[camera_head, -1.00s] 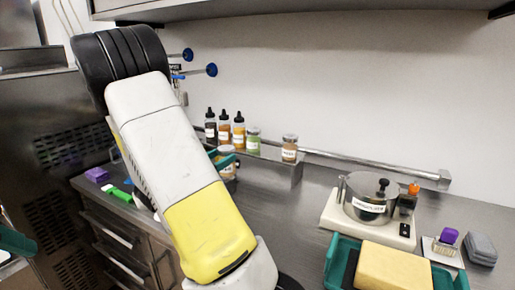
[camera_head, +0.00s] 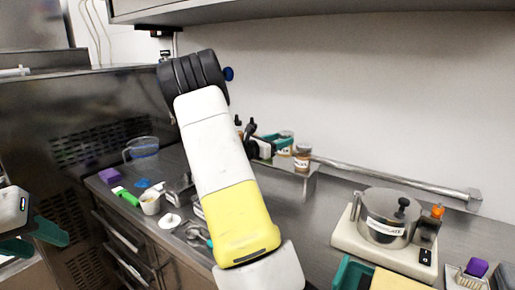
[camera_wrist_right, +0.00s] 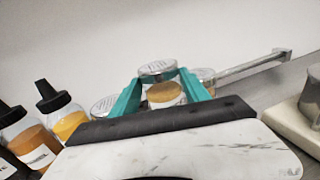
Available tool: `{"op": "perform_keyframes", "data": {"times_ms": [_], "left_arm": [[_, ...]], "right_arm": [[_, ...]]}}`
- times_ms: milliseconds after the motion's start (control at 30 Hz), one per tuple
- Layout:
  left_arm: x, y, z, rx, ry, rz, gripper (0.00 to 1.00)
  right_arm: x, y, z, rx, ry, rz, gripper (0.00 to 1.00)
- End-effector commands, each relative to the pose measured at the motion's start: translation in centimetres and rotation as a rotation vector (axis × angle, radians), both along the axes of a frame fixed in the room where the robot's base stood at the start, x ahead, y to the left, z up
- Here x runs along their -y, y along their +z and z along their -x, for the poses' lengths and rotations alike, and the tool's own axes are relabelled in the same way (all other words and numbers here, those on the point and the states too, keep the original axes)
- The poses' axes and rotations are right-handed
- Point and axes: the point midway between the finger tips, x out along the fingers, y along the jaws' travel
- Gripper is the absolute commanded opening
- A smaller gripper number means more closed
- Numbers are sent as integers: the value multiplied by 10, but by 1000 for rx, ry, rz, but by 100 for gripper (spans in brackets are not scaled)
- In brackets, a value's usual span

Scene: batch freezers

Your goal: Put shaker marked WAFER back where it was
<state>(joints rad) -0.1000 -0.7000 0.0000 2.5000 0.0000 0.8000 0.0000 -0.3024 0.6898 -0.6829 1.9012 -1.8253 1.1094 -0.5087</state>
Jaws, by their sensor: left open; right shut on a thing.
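A clear shaker with a pale lid and tan-orange contents (camera_wrist_right: 165,92) is between the teal fingers of my right gripper (camera_wrist_right: 160,85), which is shut on it. In the head view this shaker (camera_head: 286,139) is at the rear shelf, just left of another shaker (camera_head: 302,157) standing there. I cannot read the held shaker's label, nor tell whether its base touches the shelf. My right gripper (camera_head: 264,147) is partly hidden by its own arm. My left gripper (camera_head: 38,236) is open and empty at the lower left, away from the shelf.
The wrist view shows squeeze bottles (camera_wrist_right: 62,112) and another shaker lid (camera_wrist_right: 104,105) left of the held shaker. A pot (camera_head: 388,215) stands on a pale appliance (camera_head: 350,237) at right. A cup (camera_head: 150,203), jug (camera_head: 141,148) and purple block (camera_head: 109,175) are at left.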

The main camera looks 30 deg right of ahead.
Motion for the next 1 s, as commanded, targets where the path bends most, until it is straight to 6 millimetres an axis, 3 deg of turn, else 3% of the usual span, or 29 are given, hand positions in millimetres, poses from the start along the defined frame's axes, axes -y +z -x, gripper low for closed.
{"op": "perform_keyframes", "data": {"times_ms": [300,500,867,900,933,1000], "left_arm": [[0,0,0,0,0,0,42],[0,0,0,0,0,0,42],[0,0,0,0,0,0,42],[0,0,0,0,0,0,42],[0,0,0,0,0,0,42],[0,0,0,0,0,0,42]], "right_arm": [[20,-7,-13,-3,0,1,12],[18,-37,-12,-2,1,0,12],[18,-40,-12,1,1,0,12],[18,-41,-12,1,1,-1,56],[18,-41,-12,2,1,-1,62],[18,-41,-12,2,1,-1,63]]}}
